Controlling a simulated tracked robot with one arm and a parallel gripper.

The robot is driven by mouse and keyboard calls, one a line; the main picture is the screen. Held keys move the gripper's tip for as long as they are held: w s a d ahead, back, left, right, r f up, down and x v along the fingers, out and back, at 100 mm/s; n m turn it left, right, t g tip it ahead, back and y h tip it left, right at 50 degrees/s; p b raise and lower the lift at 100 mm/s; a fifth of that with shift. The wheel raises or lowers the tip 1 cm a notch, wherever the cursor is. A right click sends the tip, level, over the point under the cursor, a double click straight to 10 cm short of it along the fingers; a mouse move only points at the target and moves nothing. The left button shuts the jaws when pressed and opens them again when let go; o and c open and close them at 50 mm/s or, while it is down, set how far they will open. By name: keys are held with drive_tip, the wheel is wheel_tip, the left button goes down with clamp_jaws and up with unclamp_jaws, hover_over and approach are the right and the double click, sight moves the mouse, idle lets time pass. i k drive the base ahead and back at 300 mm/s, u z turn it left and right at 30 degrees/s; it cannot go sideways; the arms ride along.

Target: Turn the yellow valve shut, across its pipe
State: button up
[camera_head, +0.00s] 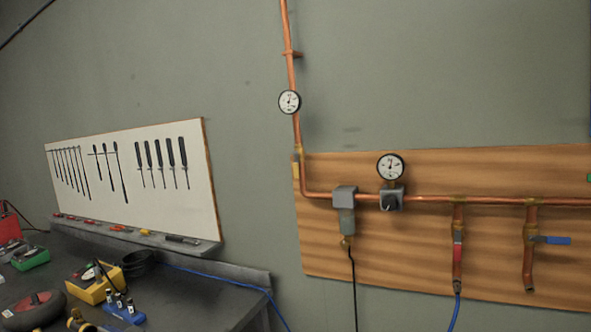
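A small yellow piece, which looks like the yellow valve's handle (296,169), sits on the vertical copper pipe (298,128) at the left edge of the wooden board. It appears to lie along the pipe, but it is small and hard to make out. A greyish part shows beside it. My gripper is not in view.
The wooden board (400,260) also carries a red-handled valve (458,245) in line with its pipe and a blue-handled valve (555,240) across its pipe. A filter (345,212), hoses and gauges hang nearby. A cluttered dark bench (200,290) stands lower left.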

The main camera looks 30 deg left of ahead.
sight(296, 166)
drive_tip(key=k, duration=0.65)
drive_tip(key=u, duration=0.5)
drive_tip(key=i, duration=1.5)
drive_tip(key=z, duration=0.45)
